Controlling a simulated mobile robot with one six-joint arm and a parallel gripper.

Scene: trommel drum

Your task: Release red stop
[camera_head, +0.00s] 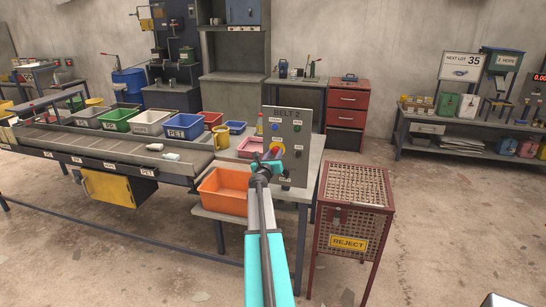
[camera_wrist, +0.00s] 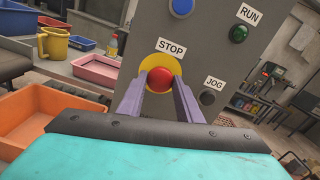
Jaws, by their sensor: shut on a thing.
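The red stop button (camera_wrist: 160,79) sits on a yellow surround under a STOP label on the grey control panel (camera_wrist: 205,50). My gripper (camera_wrist: 160,88) has its two purple fingers closed on the sides of the red button. In the head view the panel, marked BELT 2 (camera_head: 287,122), stands on the table's right end, and my gripper (camera_head: 268,160) reaches it from the front. There my arm partly hides the button. I cannot tell whether the button is pushed in.
On the panel, a blue button (camera_wrist: 182,6), a green RUN button (camera_wrist: 238,34) and a dark JOG button (camera_wrist: 207,98) lie near my gripper. An orange bin (camera_head: 222,192) stands left of my arm. A red REJECT cage (camera_head: 353,200) stands to the right.

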